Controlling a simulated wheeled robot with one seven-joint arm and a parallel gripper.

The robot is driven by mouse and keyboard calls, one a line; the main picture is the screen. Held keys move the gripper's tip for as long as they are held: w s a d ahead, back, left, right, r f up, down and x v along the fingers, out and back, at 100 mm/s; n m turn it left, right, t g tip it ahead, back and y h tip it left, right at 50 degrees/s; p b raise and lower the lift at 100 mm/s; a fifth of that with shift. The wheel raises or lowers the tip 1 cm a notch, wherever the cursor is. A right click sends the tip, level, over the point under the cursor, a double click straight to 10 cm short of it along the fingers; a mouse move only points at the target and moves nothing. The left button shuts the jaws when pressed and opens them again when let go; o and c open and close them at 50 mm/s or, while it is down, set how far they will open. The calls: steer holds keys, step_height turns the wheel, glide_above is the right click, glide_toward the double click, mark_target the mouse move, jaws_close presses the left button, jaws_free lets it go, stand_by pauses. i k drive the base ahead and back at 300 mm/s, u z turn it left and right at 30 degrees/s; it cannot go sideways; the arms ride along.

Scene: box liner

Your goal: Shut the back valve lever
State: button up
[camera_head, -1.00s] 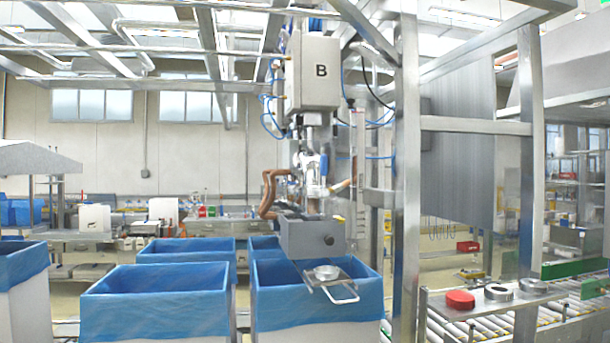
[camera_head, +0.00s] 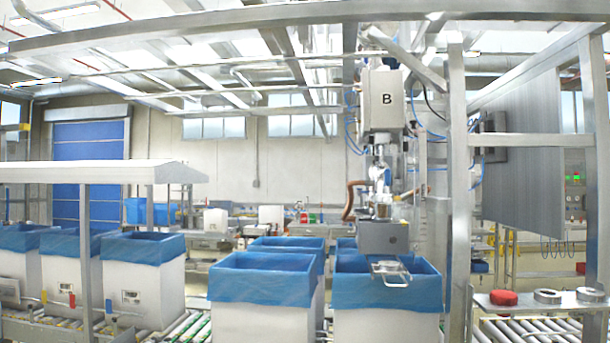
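My gripper is not in view. Small coloured handles stand by the roller conveyor at the lower left: a yellow one (camera_head: 43,297), a red one (camera_head: 72,299) and a blue one (camera_head: 108,306). They are too small to tell whether they are valve levers, or whether they are open or shut. A grey machine head marked B (camera_head: 383,100) hangs right of centre, with pipework and a brown hose (camera_head: 351,200) below it. No lever on it can be told clearly.
White boxes with blue liners stand at the front centre (camera_head: 262,315) and on the left (camera_head: 142,272). A steel post (camera_head: 458,200) rises right of machine B. A red lid (camera_head: 503,298) and metal rings (camera_head: 547,296) lie on a shelf at the lower right. Overhead beams cross the top.

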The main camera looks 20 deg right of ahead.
mark_target(388, 200)
steer(key=z, duration=0.35)
steer(key=i, duration=0.9)
steer(key=z, duration=0.5)
